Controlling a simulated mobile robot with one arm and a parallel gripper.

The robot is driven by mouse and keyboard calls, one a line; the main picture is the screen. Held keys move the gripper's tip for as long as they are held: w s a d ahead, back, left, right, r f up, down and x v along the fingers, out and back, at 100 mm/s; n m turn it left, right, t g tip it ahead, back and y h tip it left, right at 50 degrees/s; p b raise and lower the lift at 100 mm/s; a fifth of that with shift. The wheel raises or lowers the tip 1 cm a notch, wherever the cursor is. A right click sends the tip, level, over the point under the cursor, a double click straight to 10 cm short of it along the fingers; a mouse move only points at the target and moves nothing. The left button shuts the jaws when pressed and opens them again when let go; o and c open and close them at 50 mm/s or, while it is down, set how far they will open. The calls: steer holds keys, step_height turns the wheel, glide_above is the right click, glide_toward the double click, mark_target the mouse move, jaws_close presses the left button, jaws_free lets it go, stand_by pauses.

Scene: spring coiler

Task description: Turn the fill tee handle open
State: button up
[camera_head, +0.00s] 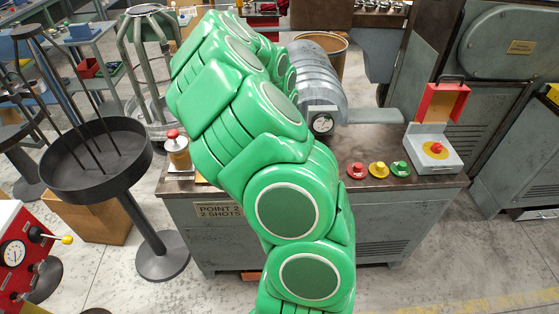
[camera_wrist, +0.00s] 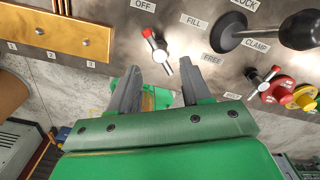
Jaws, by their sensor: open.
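The fill tee handle (camera_wrist: 157,50) is a short pale metal bar with a red end, mounted on a grey panel near the FILL label (camera_wrist: 190,20) and the OFF label (camera_wrist: 143,5) in the wrist view. It lies tilted, its red end toward the upper left. My gripper (camera_wrist: 161,72) is open, with its two dark fingers pointing at the panel. The handle's lower end is near the gap between the fingertips. I cannot tell whether either finger touches it. In the head view my green arm hides the gripper and the handle.
Red (camera_head: 357,170), yellow (camera_head: 378,169) and green (camera_head: 400,168) buttons stand on the bench. A brass plate (camera_wrist: 55,32) is at the left.

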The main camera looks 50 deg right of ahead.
steer(key=shift+f, duration=2.4)
jaws_close()
